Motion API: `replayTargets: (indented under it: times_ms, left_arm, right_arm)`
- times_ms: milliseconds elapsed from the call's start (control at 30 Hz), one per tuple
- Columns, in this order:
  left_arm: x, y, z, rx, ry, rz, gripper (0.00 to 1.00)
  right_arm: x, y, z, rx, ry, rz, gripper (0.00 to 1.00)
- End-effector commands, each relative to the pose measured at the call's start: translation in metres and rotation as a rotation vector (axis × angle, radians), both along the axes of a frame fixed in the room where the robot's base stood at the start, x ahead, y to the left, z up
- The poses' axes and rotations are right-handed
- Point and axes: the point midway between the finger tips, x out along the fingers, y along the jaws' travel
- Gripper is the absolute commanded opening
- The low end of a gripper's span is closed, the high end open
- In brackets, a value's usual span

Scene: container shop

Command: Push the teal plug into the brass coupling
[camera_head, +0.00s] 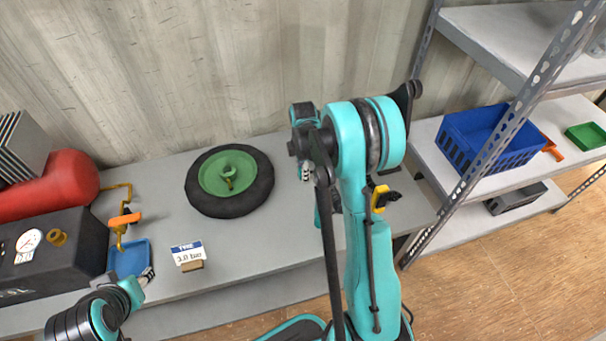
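The brass coupling (58,238) sits on the front of the black box at the far left, beside a round white gauge. I cannot pick out the teal plug; my arms are teal too, and it may be hidden. My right gripper (305,171) is partly hidden behind my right arm, just right of the tyre and well away from the coupling; its opening is not clear. My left gripper (148,275) is at the lower left, by the blue tray and right of the coupling; its fingers are too small to read.
A tyre with a green hub (229,180) lies on the grey bench (230,269). A blue tray (133,259), an orange-handled brass pipe (125,218) and a TYRE 3.0 bar sign (187,253) stand left. A red tank (55,183) is behind. Shelving with a blue crate (487,140) stands right.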

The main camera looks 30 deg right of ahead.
Motion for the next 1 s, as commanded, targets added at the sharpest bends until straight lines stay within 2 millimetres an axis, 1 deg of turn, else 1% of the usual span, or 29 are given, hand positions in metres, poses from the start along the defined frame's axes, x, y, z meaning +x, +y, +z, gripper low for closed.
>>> replayTargets:
  times_ms: [300,433,567,700,767,1000]
  left_arm:
    - [0.000,0.000,0.000,0.000,0.000,0.000,0.40]
    - [0.000,0.000,0.003,0.000,0.000,0.000,0.40]
    - [0.000,0.000,0.010,0.000,0.000,0.000,0.40]
    - [0.000,0.000,0.021,0.000,0.000,0.000,0.40]
    - [0.000,0.000,0.024,0.000,0.000,0.000,0.40]
    - [0.000,0.000,0.041,0.000,0.000,0.000,0.40]
  right_arm:
    - [0.000,0.000,0.000,0.000,0.000,0.000,0.03]
    - [0.000,0.000,0.006,0.000,0.000,0.000,0.03]
    - [0.000,0.000,0.020,0.000,0.000,0.000,0.03]
    - [0.000,0.000,0.046,0.000,0.000,0.000,0.03]
    - [-0.012,-0.008,0.052,0.000,0.000,-0.003,0.03]
    - [-0.060,-0.037,0.085,0.000,0.000,-0.005,0.03]
